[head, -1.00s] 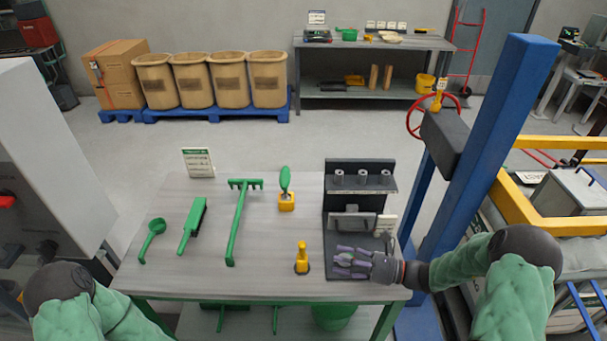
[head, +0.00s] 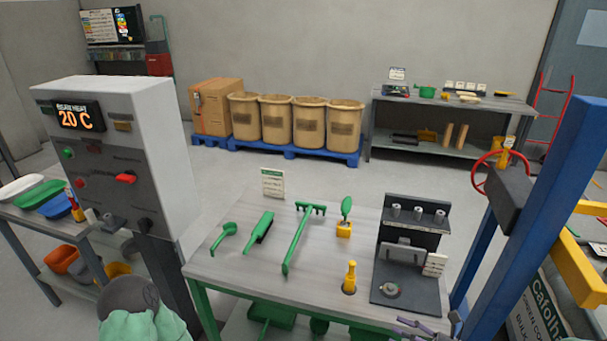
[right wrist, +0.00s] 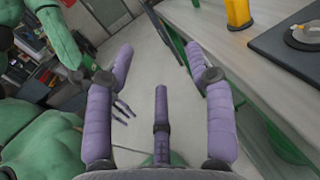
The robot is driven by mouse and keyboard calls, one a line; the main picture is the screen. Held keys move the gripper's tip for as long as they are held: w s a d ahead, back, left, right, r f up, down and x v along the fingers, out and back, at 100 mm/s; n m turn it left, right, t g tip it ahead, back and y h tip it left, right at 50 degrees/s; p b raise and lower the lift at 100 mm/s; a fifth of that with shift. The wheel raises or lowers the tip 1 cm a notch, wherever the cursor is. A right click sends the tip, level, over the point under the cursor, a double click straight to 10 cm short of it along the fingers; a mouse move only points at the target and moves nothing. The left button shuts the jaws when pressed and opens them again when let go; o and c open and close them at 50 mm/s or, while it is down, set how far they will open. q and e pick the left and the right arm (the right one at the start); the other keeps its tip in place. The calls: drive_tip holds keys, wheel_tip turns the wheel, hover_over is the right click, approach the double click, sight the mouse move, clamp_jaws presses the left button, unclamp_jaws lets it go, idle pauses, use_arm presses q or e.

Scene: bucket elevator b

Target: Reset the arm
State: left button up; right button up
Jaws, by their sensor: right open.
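My right gripper (head: 428,326) shows at the bottom edge of the head view, beside the table's front right corner, mostly cut off. In the right wrist view its purple fingers (right wrist: 160,62) are spread open with nothing between them, over floor in front of the table. My left arm's green sleeve and dark joint (head: 130,305) show at the lower left of the head view; its hand is hidden there. Small purple fingers of my left gripper (right wrist: 122,108) appear in the right wrist view, too small to judge.
The table (head: 225,270) holds green tools, a yellow-handled piece (head: 350,277) and a black stand (head: 410,230) with a round metal piece (head: 391,290) on its base. A control cabinet (head: 150,160) stands left, a blue post (head: 530,210) right. Floor behind the table is clear.

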drive_tip(key=s+a+f+n+g+h, duration=0.3)
drive_tip(key=s+a+f+n, duration=0.2)
drive_tip(key=f+n, duration=0.2)
drive_tip(key=s+a+f+n+g+h, duration=0.3)
drive_tip(key=f+n, duration=0.4)
drive_tip(key=f, duration=0.4)
drive_tip(key=s+a+f+n+g+h, duration=0.2)
drive_tip(key=s+a+f+n+h, duration=0.3)
drive_tip(key=s+a+f+n, duration=0.2)
wheel_tip(320, 180, down, 2)
drive_tip(key=shift+s+f+g, duration=0.15)
drive_tip(key=shift+s+g, duration=0.25)
drive_tip(key=shift+s, duration=0.2)
